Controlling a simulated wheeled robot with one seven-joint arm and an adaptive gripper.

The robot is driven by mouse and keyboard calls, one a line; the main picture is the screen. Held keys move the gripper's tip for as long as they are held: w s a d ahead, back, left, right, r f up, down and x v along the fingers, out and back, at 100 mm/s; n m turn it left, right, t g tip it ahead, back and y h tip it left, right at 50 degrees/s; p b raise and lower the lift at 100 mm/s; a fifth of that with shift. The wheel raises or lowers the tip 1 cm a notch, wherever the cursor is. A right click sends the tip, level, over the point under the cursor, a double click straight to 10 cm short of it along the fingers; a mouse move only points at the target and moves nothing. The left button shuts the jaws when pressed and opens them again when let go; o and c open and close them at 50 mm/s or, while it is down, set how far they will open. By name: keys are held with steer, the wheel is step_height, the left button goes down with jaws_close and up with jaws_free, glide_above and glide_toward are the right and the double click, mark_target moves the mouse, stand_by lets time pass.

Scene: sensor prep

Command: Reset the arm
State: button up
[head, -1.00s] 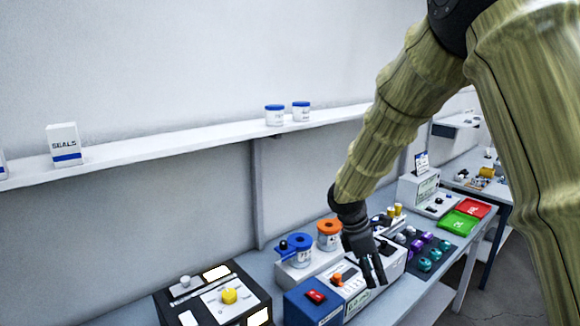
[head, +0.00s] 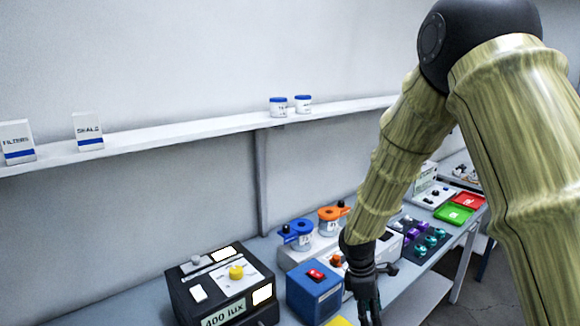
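My arm, in a yellow-green sleeve, comes down from the upper right of the head view. My gripper (head: 368,300) is dark and points downward in front of the bench, at the right side of the blue box with a red switch (head: 316,286). Its fingers are seen nearly edge-on, so I cannot tell how far apart they are. No held thing is visible. The gripper and forearm hide part of the white device behind them.
A black light box marked 400 lux (head: 222,287) stands left on the bench. Green (head: 454,213) and red (head: 468,200) trays lie at the right. A wall shelf (head: 170,134) holds boxes and jars.

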steer(key=s+a+f+m+y+b, duration=0.15)
steer(key=s+f, duration=0.25)
steer(key=f, duration=0.4)
steer(key=s+f+m+y, duration=0.15)
steer(key=s+f, duration=0.25)
steer(key=f, duration=0.4)
steer(key=s+d+f+m+b, duration=0.1)
steer(key=s+f+m, duration=0.3)
steer(key=s, duration=0.5)
steer(key=s+d+f+m+b, duration=0.1)
steer(key=s+f+m, duration=0.3)
steer(key=s+f, duration=0.4)
steer(key=s+d+f+m+b, duration=0.1)
steer(key=s+f+m, duration=0.3)
steer(key=s+f, duration=0.3)
steer(key=s, duration=0.4)
steer(key=shift+s+d+t, duration=0.2)
steer(key=shift+s+t, duration=0.1)
steer(key=shift+t, duration=0.1)
